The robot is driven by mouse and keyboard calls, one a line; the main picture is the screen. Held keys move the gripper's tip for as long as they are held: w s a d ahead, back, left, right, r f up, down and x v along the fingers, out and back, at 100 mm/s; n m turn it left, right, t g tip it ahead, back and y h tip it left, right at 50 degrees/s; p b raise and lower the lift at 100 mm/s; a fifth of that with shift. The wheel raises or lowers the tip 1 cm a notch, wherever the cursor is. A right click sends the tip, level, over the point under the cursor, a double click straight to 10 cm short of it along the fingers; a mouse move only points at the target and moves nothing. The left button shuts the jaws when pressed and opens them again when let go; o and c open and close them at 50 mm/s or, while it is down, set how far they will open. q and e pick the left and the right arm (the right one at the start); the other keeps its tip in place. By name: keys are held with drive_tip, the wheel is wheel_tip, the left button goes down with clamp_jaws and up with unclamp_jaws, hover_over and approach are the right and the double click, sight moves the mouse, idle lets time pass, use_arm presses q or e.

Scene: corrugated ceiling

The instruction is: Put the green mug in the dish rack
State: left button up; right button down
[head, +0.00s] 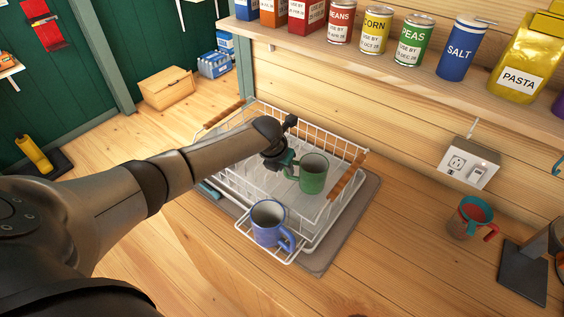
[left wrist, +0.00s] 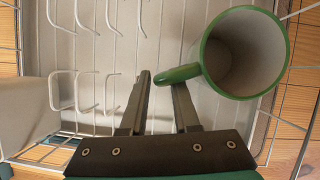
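The green mug (head: 313,174) is upright inside the outline of the white wire dish rack (head: 335,212), towards its right side. I cannot tell whether its base touches the rack. My left gripper (head: 284,166) is at the mug's left side, pointing down. In the left wrist view, the mug (left wrist: 245,50) shows its open, empty mouth. The left gripper's two fingers (left wrist: 162,85) are on either side of the mug's handle, close against it, with one finger passing through the loop. My right gripper is not in view.
A blue mug (head: 268,222) stands in the small front basket of the rack. A red and teal mug (head: 469,217) and a dark stand (head: 524,270) are on the counter at right. A shelf (head: 400,75) with cans and boxes runs above. The counter between is clear.

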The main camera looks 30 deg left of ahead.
use_arm(q)
drive_tip(key=p+v, duration=0.1)
drive_tip(key=v, duration=1.1)
drive_tip(key=shift+d, duration=0.1)
